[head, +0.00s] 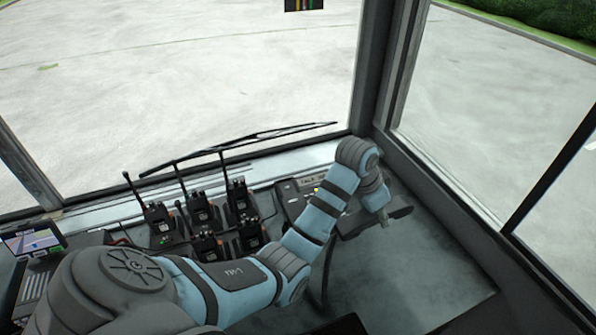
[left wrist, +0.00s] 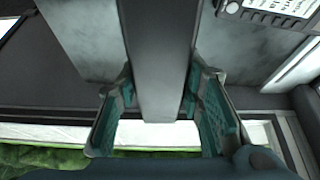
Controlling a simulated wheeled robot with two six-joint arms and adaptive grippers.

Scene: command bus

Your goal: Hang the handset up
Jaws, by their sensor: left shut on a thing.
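The handset (head: 402,212) is a dark grey bar held out to the right of the console. It also shows in the left wrist view as a long grey bar (left wrist: 160,60) running down between the fingers. My left gripper (head: 383,215) is shut on the handset near its middle, with one teal-padded finger on each side in the left wrist view (left wrist: 160,105). The talk unit (head: 297,197), a grey box with small keys and a "TALK" label, stands just left of the handset; my forearm hides part of it. My right gripper is not in view.
Several black radios (head: 200,210) with antennas stand in chargers left of the talk unit. A small screen (head: 33,240) is at the far left. The windscreen and its dark corner pillar (head: 385,70) rise behind. The grey surface (head: 430,255) below the handset looks clear.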

